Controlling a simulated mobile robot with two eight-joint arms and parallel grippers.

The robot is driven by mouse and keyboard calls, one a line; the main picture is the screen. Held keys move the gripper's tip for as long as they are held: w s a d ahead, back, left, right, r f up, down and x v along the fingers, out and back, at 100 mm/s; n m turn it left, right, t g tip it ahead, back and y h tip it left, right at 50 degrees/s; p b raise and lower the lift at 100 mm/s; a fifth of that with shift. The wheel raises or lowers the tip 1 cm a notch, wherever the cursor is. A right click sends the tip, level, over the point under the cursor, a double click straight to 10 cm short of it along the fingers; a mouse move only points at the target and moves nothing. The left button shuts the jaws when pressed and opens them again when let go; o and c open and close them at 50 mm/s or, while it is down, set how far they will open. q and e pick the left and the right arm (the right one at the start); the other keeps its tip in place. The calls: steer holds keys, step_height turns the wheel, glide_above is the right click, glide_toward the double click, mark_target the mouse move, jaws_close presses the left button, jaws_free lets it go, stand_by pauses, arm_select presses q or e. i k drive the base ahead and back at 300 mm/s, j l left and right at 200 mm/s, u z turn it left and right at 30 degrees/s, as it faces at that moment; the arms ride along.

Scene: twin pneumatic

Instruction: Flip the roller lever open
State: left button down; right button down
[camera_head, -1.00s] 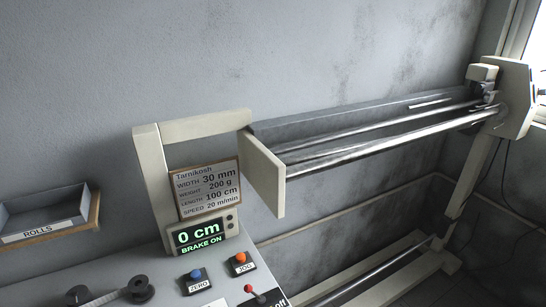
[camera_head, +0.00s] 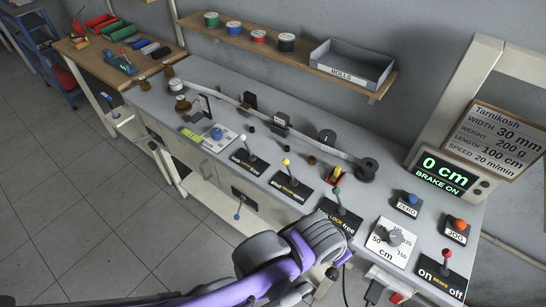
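Several small levers stand on the grey console top in the head view. The yellow-knobbed lever (camera_head: 287,172) rises from a black plate whose label reads "shut" and "open" at its ends. The middle word is too small to read surely. A purple and grey part of my arm reaches in at the bottom centre, in front of the console's front edge. No gripper fingers show, and no lever is touched in view.
The console (camera_head: 218,84) also carries a red brake lever (camera_head: 446,262), a round cm dial (camera_head: 394,237), blue and orange buttons and a tape between spools. The display (camera_head: 449,172) reads 0 cm, BRAKE ON. A shelf (camera_head: 291,57) runs behind; clear floor lies at left.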

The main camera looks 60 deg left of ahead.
mark_target(286, 162)
steer(key=u, duration=2.05)
